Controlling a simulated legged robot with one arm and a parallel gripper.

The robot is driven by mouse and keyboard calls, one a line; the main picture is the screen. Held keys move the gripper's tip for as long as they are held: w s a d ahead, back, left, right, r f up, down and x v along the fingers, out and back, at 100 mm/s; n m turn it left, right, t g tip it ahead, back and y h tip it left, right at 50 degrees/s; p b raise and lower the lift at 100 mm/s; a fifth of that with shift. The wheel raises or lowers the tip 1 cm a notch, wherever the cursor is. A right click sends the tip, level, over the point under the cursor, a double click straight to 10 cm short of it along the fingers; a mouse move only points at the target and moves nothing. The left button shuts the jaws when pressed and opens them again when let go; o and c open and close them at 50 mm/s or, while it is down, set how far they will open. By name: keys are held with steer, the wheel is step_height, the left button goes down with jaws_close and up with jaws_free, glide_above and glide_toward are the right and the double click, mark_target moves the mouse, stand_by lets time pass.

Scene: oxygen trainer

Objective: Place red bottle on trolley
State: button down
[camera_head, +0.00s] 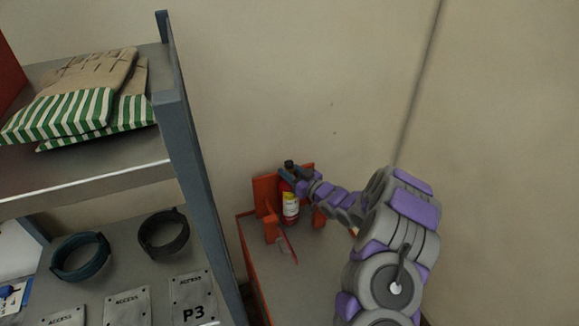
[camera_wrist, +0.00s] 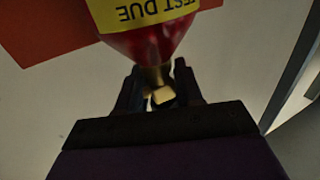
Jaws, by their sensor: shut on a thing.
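My gripper (camera_head: 290,171) reaches in from the right and is shut on the bottle's neck. In the wrist view the red bottle (camera_wrist: 150,42) fills the top middle, with a yellow "TEST DUE" label. The gripper's dark fingers (camera_wrist: 158,92) close around its brass-coloured neck fitting. Whether the bottle's base touches the trolley surface is hard to tell.
Orange brackets (camera_head: 265,194) stand close around the bottle. A grey shelf rack (camera_head: 187,140) is at left, holding striped bags (camera_head: 85,105), two dark rings (camera_head: 164,232) and metal plates (camera_head: 194,294). A plain wall (camera_head: 300,80) is behind the trolley.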

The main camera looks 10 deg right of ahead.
steer(key=c, duration=0.7)
jaws_free()
steer(key=shift+c, duration=0.2)
steer(key=s+d+r+m+g+h+p, duration=0.1)
steer(key=s+d+r+g+h, duration=0.3)
steer(key=s, duration=0.4)
steer(key=s+d+r+m+g+h, duration=0.1)
steer(key=s+d+r+g+h, duration=0.1)
steer(key=s+d+h, duration=0.45)
steer(key=s+a+r+m+g, duration=0.1)
steer(key=s+a+r+g, duration=0.1)
steer(key=s, duration=1.2)
steer(key=s+a+r+m+g, duration=0.2)
steer(key=s+a+g, duration=0.3)
steer(key=s, duration=0.9)
steer(key=s+a+r+m+g, duration=0.1)
steer(key=s+a+r+g, duration=0.2)
steer(key=s, duration=1)
steer(key=shift+s+a+r+m+g, duration=0.3)
steer(key=shift+s+r+m+g, duration=0.1)
steer(key=shift+r, duration=0.15)
steer(key=shift+f+y, duration=0.1)
steer(key=shift+y, duration=0.15)
